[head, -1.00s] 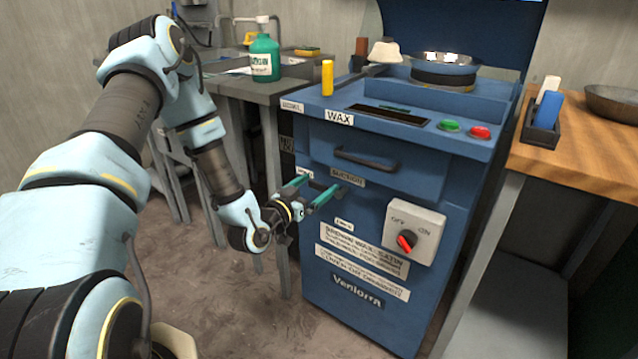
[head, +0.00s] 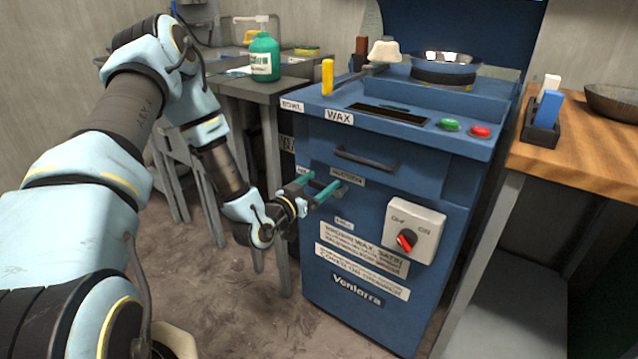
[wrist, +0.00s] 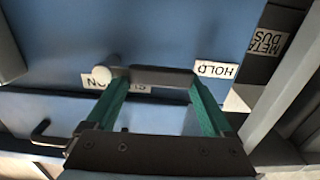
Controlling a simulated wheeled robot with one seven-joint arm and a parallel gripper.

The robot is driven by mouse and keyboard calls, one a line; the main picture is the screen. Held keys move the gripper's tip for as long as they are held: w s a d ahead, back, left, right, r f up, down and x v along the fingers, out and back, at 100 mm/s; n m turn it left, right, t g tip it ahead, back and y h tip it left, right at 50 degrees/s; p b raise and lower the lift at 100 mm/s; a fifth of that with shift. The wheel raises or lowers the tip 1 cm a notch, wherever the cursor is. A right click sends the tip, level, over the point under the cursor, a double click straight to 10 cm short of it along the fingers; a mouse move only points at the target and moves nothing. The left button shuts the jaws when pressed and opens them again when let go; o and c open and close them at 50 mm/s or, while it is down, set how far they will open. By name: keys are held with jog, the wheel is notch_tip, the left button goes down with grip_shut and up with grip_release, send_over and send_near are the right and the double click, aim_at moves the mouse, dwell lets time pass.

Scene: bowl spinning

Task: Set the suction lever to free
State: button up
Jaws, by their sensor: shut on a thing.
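The suction lever (wrist: 160,73) is a dark bar with a pale round knob (wrist: 101,75) at its left end in the wrist view. In the head view my gripper (head: 322,182) is at the cabinet front beside the SUCTION label (head: 347,177). The fingers hide much of the lever there, and no FREE label is readable.
The drawer handle (head: 367,160) is just above the lever. An OFF/ON switch box (head: 414,231) with a red-marked knob stands out to the right. A grey table (head: 245,88) with a green bottle (head: 264,57) stands left of the cabinet. Open floor lies below.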

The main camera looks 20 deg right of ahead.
grip_shut()
